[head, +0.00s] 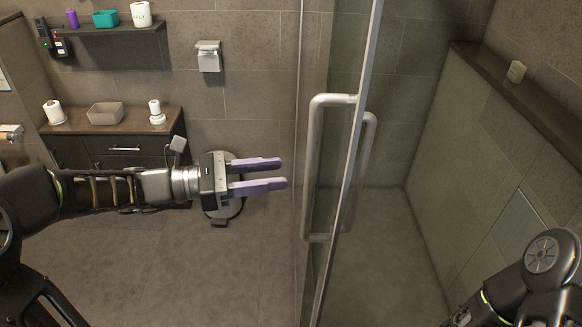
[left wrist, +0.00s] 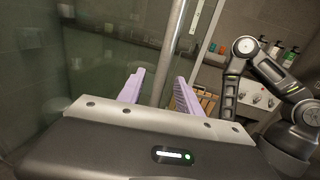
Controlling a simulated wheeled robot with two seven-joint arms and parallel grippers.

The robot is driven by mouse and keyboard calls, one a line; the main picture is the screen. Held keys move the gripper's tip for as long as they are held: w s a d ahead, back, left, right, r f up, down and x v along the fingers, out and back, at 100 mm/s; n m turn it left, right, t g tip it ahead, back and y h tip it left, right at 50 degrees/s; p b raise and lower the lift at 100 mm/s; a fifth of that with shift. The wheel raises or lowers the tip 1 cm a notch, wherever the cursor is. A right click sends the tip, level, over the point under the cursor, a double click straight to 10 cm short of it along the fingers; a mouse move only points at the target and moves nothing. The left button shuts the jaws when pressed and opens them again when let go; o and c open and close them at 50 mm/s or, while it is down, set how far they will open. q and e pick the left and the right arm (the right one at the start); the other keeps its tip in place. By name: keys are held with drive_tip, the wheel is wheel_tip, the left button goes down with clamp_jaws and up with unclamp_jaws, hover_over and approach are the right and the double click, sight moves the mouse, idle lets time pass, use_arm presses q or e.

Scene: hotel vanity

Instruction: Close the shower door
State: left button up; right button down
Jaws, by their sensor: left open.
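The glass shower door (head: 338,150) stands edge-on at the middle of the head view, swung open. Its metal handle (head: 315,165) is a tall vertical bar on the near face, with a matching bar behind the glass. My left gripper (head: 284,172) is open and empty, its purple fingers pointing right, to the left of the handle with a small gap in the picture. In the left wrist view, a vertical metal bar (left wrist: 170,60) shows beyond and between the open fingers (left wrist: 158,88). My right arm shows at the lower right of the head view, but its gripper is out of sight.
The tiled shower stall (head: 385,255) lies to the right of the door, with a ledge (head: 535,90) along its wall. A dark cabinet (head: 120,145) and a shelf (head: 105,30) with toiletries stand at the left. The floor (head: 150,265) in front is clear.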

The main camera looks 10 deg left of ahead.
sight(306, 172)
use_arm(q)
drive_tip(key=shift+w+d+f+b, duration=0.15)
drive_tip(key=shift+d+b, duration=0.55)
drive_tip(key=shift+b, duration=0.6)
drive_tip(key=shift+s+d+f+b, duration=0.15)
drive_tip(key=shift+d+b, duration=0.55)
drive_tip(key=shift+b, duration=0.55)
drive_tip(key=x, duration=0.3)
drive_tip(key=b+x, duration=0.1)
drive_tip(key=shift+w+d+r, duration=0.25)
drive_tip(key=shift+r, duration=0.05)
drive_tip(key=shift+w+d, duration=0.15)
drive_tip(key=shift+w, duration=0.15)
drive_tip(key=shift+w+a, duration=0.35)
drive_tip(key=shift+a, duration=0.1)
drive_tip(key=shift+w+a+r, duration=0.1)
drive_tip(key=shift+w+a, duration=0.15)
drive_tip(key=shift+w, duration=0.05)
drive_tip(key=c, duration=0.5)
drive_tip(key=shift+s, duration=0.15)
drive_tip(key=shift+c, duration=1.3)
drive_tip(key=shift+s+d+r, duration=0.1)
drive_tip(key=shift+s+d, duration=0.05)
drive_tip(key=shift+s, duration=0.05)
clamp_jaws()
drive_tip(key=shift+s+d, duration=0.55)
drive_tip(key=shift+d, duration=0.2)
drive_tip(key=shift+w+a, duration=0.1)
drive_tip(key=shift+a, duration=0.15)
